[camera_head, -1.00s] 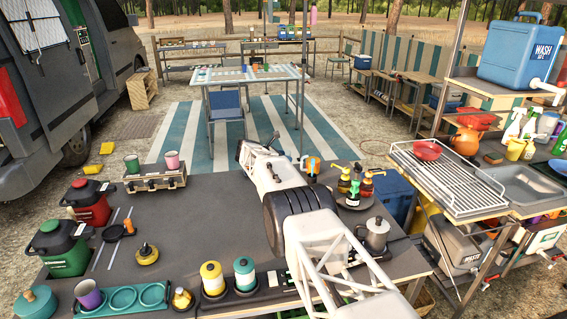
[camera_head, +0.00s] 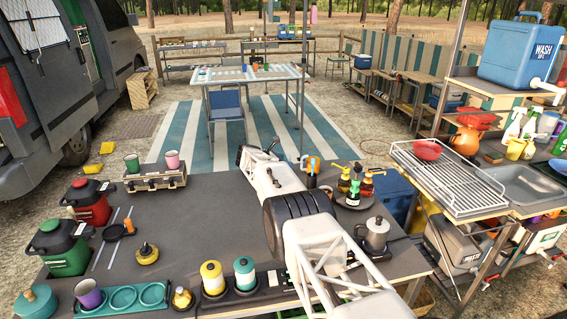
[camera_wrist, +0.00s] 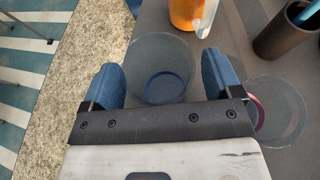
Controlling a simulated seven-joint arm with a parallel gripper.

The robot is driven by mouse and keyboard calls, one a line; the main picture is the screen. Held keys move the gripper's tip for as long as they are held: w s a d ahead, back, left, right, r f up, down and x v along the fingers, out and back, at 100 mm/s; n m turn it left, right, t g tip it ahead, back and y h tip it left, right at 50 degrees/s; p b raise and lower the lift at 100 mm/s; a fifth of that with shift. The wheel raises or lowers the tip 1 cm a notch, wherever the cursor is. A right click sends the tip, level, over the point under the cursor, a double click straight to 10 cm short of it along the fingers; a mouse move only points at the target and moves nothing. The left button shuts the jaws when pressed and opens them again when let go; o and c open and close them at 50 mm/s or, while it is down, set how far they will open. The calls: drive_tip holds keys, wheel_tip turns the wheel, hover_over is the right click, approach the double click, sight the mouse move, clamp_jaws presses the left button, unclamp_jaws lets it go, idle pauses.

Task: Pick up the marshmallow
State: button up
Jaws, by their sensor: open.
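I cannot make out a marshmallow in either view. My gripper (camera_wrist: 162,74) is open, with its two blue fingers spread and nothing held between them. In the wrist view a clear round container with a blue ring at its base (camera_wrist: 163,86) stands just beyond and between the fingertips. A second clear container with a pink-red ring (camera_wrist: 285,112) stands right of the right finger. In the head view my gripper (camera_head: 266,148) is over the far edge of the dark table, and my arm hides the table beneath it.
An orange mug (camera_wrist: 186,14) and a dark cylinder (camera_wrist: 280,38) stand beyond the clear containers. Pump bottles (camera_head: 355,188) and a metal pot (camera_head: 375,235) stand to the right of my arm. The table's left middle (camera_head: 200,220) is mostly clear.

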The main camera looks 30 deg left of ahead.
drive_tip(key=shift+r, duration=0.1)
drive_tip(key=shift+s+a+r, duration=0.25)
drive_tip(key=shift+s, duration=0.15)
drive_tip(key=v, duration=1.1)
idle(0.7)
